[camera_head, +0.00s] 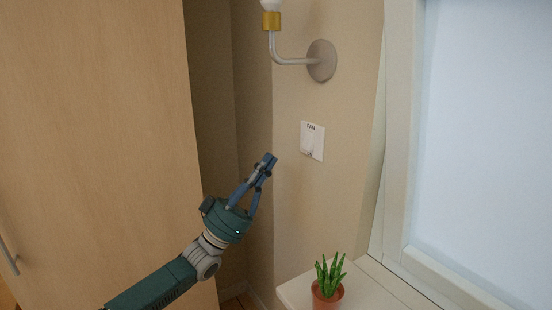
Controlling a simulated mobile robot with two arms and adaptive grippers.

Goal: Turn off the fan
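A white wall switch plate (313,141) with a small dark label reading "FAN" at its top is on the beige wall, right of the picture's middle. Its rocker shows in the lower part of the plate; its exact position is too small to tell. My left gripper (268,162) is in front of the wall, to the left of and slightly below the switch plate, apart from it in the picture. Its blue fingers reach up and to the right with the tips together, and nothing shows between them. The fan itself and my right gripper are not in view.
A wall lamp (321,61) with a bent arm sticks out above the switch. A potted green plant (328,292) stands on a white ledge (372,285) below. A wooden cabinet door (95,130) fills the left, and a pale window (485,150) the right.

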